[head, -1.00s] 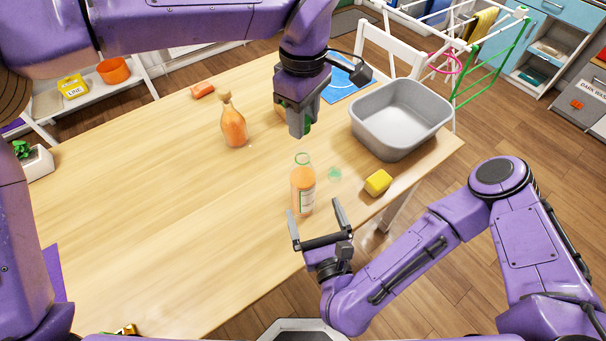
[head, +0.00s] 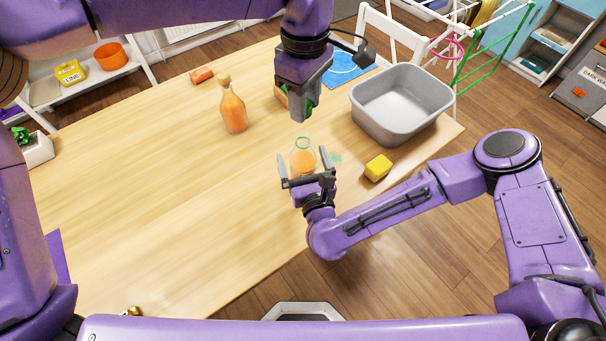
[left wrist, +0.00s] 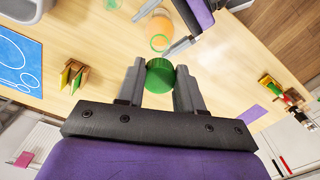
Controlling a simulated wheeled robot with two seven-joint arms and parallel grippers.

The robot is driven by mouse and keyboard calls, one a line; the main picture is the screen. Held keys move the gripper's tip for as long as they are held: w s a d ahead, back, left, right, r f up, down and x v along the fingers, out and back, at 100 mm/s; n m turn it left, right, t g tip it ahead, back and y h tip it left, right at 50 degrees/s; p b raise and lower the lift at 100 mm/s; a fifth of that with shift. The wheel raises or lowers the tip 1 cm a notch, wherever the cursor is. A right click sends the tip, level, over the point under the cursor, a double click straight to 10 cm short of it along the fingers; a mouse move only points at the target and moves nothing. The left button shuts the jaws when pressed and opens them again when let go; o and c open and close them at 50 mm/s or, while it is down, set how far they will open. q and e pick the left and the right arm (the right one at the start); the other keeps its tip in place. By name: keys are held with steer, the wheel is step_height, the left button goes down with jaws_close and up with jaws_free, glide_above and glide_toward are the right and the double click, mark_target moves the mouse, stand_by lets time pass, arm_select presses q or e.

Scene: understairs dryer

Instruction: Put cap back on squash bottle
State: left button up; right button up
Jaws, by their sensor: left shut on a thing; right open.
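The squash bottle (head: 303,161), with orange contents, stands upright and uncapped on the table, a green ring showing at its mouth. It also shows in the left wrist view (left wrist: 161,25). My left gripper (head: 299,117) is shut on the green cap (left wrist: 160,76), held above and beyond the bottle, apart from it. The cap (head: 311,106) is partly hidden by the fingers in the head view. My right gripper (head: 304,155) is open, with one finger on each side of the bottle; I cannot tell whether they touch it. Its palm hides the bottle's lower part.
A corked orange bottle (head: 234,112) stands to the left. A yellow sponge (head: 378,168) and a grey basin (head: 357,109) are to the right. A faint green patch (head: 336,158) lies beside the squash bottle. A blue mat (head: 346,71) lies behind. The table's left part is clear.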

mark_target(305, 137)
steer(key=shift+x, duration=0.85)
steer(key=c, duration=1.5)
arm_select(q)
steer(key=shift+s+d+f, duration=0.1)
steer(key=shift+f, duration=2.4)
steer(key=shift+f, duration=0.9)
steer(key=shift+f, duration=0.6)
